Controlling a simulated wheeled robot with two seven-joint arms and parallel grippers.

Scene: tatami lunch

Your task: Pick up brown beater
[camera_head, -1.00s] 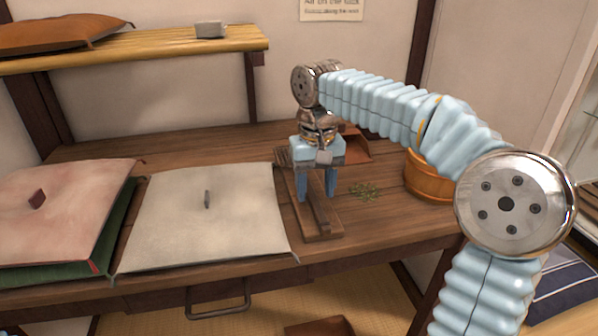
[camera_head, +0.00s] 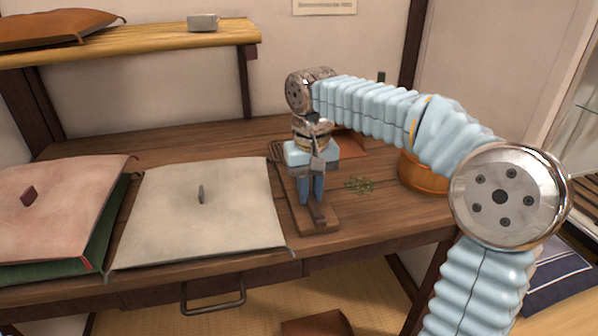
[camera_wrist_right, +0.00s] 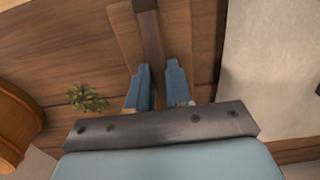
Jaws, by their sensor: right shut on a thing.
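The brown beater (camera_head: 320,215) is a long, narrow dark wooden piece lying along a wooden base (camera_head: 303,222) on the table, right of the pale cushion. My right gripper (camera_head: 312,197) points down over it and is shut on its shaft. In the right wrist view the beater (camera_wrist_right: 151,35) runs away from between the two blue fingertips (camera_wrist_right: 158,70). The gripper and wrist hide part of it in the head view. My left gripper is not in view.
A pale cushion (camera_head: 205,225) and a pink cushion (camera_head: 60,200) lie to the left. Green herbs (camera_head: 360,185) and a wooden tub (camera_head: 425,175) are to the right. A shelf (camera_head: 130,48) holds a brown cushion (camera_head: 55,28) and a grey block (camera_head: 203,22).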

